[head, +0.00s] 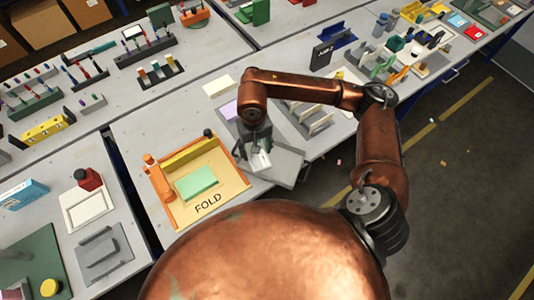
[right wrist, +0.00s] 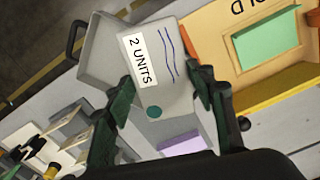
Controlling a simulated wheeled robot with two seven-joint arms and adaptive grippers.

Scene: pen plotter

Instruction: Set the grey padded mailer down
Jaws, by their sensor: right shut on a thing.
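The grey padded mailer (right wrist: 178,88) is between the fingers of my right gripper (right wrist: 160,92) in the right wrist view. It bears a white "2 UNITS" label, blue lines and a green dot. In the head view my right gripper (head: 259,152) points down with the mailer (head: 261,161) mostly hidden under it. The mailer is over a grey tray (head: 284,166) at the table's front edge; the tray also shows behind it in the right wrist view (right wrist: 102,52). I cannot tell whether mailer and tray touch. My left gripper is not in view.
An orange-edged board marked "FOLD" (head: 232,190) with a green pad (head: 197,183) lies left of the tray. A slotted rack (head: 311,117) stands to the right, and a lilac block (head: 229,110) lies behind. The floor is beyond the front edge.

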